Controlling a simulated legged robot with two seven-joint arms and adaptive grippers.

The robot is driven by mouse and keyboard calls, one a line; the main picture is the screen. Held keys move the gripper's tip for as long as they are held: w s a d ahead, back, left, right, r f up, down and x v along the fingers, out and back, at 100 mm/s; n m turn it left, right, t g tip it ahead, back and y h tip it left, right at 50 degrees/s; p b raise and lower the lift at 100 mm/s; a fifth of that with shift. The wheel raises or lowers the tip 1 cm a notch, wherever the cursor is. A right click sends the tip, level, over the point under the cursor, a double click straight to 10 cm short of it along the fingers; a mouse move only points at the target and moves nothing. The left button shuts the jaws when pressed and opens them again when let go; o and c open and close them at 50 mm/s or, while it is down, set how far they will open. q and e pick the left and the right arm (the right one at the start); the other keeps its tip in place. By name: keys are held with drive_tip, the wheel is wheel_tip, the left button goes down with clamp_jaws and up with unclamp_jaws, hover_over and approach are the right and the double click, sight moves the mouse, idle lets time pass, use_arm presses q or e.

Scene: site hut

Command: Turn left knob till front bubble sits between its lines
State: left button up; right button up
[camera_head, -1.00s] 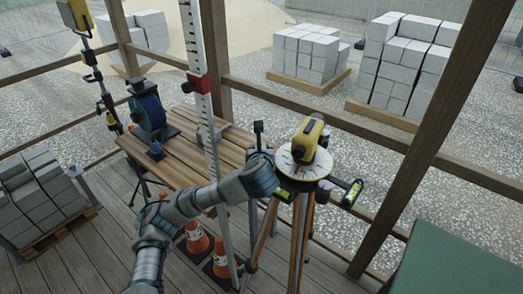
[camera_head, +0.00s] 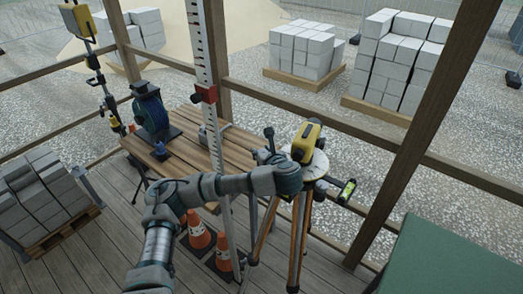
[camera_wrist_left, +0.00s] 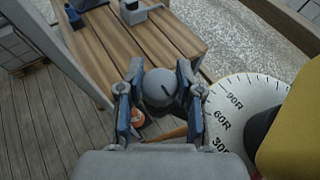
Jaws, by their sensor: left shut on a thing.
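The yellow levelling instrument (camera_head: 305,140) stands on a round white dial plate (camera_head: 318,167) on a wooden tripod (camera_head: 301,235). In the left wrist view the plate (camera_wrist_left: 236,112) shows black degree marks. My left gripper (camera_wrist_left: 158,100) is shut on a grey round knob (camera_wrist_left: 160,84) with a dark line on top, left of the plate; a finger is on either side. In the head view my wrist hides the knob and part of the plate. A green vial (camera_head: 347,191) sticks out at the right; its bubble is too small to read. My right gripper is not in view.
A slatted wooden table (camera_head: 205,140) with a blue reel (camera_head: 150,112) stands behind my arm. A striped staff (camera_head: 203,45) rises close by. Orange cones (camera_head: 199,232) are on the floor below. A wooden post (camera_head: 420,135) stands right of the tripod.

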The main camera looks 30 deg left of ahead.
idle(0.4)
use_arm(q)
drive_tip(key=o, duration=1.2)
drive_tip(key=shift+c, duration=0.2)
drive_tip(key=shift+d, duration=0.1)
drive_tip(key=shift+s+d+r, duration=0.2)
drive_tip(key=shift+d+r, duration=0.25)
drive_tip(key=shift+d, duration=0.25)
drive_tip(key=shift+s+r, duration=0.15)
drive_tip(key=shift+s, duration=0.35)
drive_tip(key=shift+v, duration=2.45)
drive_tip(key=shift+w+d+f, duration=0.1)
drive_tip(key=shift+d+f, duration=0.05)
drive_tip(key=shift+f, duration=0.05)
